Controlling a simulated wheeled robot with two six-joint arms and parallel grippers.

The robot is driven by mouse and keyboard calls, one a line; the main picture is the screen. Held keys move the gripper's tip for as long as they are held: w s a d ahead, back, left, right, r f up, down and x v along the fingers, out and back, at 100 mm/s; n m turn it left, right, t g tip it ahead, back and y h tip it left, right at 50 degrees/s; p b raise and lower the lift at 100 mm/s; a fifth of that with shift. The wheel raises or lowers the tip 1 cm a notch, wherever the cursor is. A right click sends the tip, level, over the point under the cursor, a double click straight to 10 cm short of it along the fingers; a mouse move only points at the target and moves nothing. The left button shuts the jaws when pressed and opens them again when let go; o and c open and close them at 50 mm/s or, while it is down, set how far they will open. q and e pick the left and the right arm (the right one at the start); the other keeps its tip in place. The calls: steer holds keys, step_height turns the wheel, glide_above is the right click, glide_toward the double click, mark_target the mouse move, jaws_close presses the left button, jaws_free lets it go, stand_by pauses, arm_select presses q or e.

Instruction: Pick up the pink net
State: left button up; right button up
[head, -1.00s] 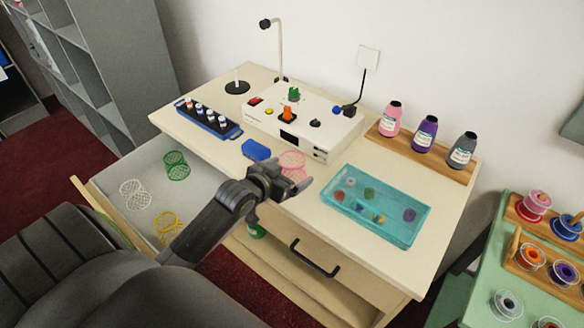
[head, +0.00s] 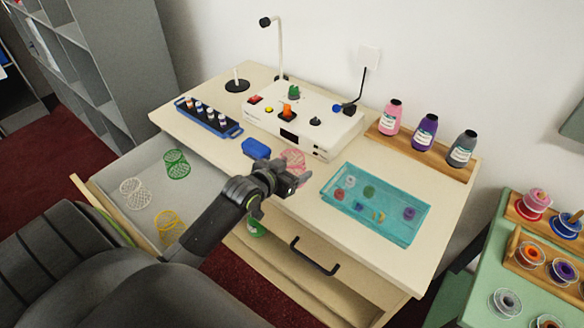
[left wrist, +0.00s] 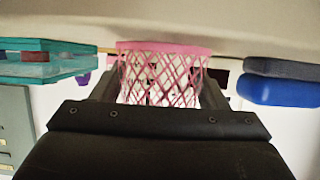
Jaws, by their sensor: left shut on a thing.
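The pink net (head: 293,157) is a short tube of open mesh at the front of the counter, partly hidden behind my left gripper (head: 297,176) in the head view. In the left wrist view, the pink net (left wrist: 162,76) sits between the two dark fingers of my left gripper (left wrist: 160,92), with its solid pink rim beside the pale counter surface. My left gripper is shut on the net. I cannot tell any gap between the net and the counter. My right gripper is not in view.
A blue block (head: 256,149) lies just left of the net. A teal tray (head: 334,205) with small items is to the right. A white control box (head: 320,142) stands behind. The open drawer (head: 200,160) holds green, white and yellow nets.

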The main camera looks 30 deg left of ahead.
arm_select(q)
step_height(320, 180, up, 10)
steer(key=s+d+r+m+g+h, duration=0.1)
steer(key=s+d+r+m+h, duration=0.2)
steer(key=s+d, duration=0.9)
steer(key=shift+d+r+m+g+h, duration=0.25)
steer(key=shift+d+m+h, duration=0.25)
steer(key=shift+m+h, duration=0.6)
